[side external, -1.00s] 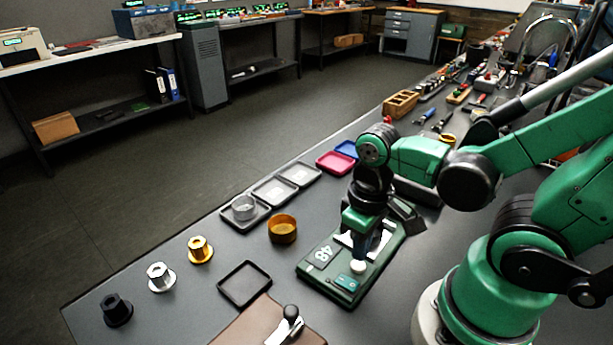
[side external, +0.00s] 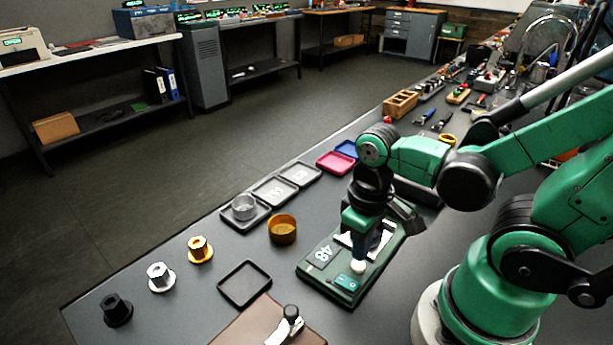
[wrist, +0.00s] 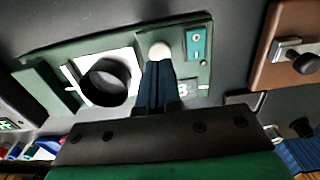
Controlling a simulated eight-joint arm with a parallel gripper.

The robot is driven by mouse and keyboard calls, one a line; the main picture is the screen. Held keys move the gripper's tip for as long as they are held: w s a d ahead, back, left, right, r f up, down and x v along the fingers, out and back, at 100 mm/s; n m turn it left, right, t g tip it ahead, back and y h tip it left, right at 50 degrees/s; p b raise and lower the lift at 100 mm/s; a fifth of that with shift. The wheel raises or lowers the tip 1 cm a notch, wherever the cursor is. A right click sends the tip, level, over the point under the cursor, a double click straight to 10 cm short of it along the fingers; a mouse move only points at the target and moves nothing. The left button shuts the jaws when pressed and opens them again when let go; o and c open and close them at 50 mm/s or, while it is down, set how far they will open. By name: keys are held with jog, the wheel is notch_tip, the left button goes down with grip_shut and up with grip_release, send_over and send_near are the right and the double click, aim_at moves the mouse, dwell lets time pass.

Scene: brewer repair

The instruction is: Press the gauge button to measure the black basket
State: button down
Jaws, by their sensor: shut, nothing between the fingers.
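The green gauge (side external: 320,285) lies flat on the bench, with a label reading 48 and a small teal panel (side external: 347,282). Its round white button (side external: 358,267) is right at the tips of my gripper (side external: 364,256). The wrist view also shows the button (wrist: 160,50) just past my shut, empty fingers (wrist: 159,66); I cannot tell if it is pushed down. Beside them, a dark round shape (wrist: 108,82) sits in the gauge's white plate. It may be the black basket; my arm mostly hides that area in the side view.
A silver basket (side external: 243,206) sits in a tray, with a bronze-coloured basket (side external: 282,229) beside it. Black (side external: 116,310), silver (side external: 160,277) and gold (side external: 200,249) flanged pieces stand at the left. An empty black tray (side external: 245,284) and a brown mat (side external: 250,325) lie in front.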

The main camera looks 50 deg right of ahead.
jog(key=shift+f, duration=1.2)
jog(key=shift+r, duration=2.2)
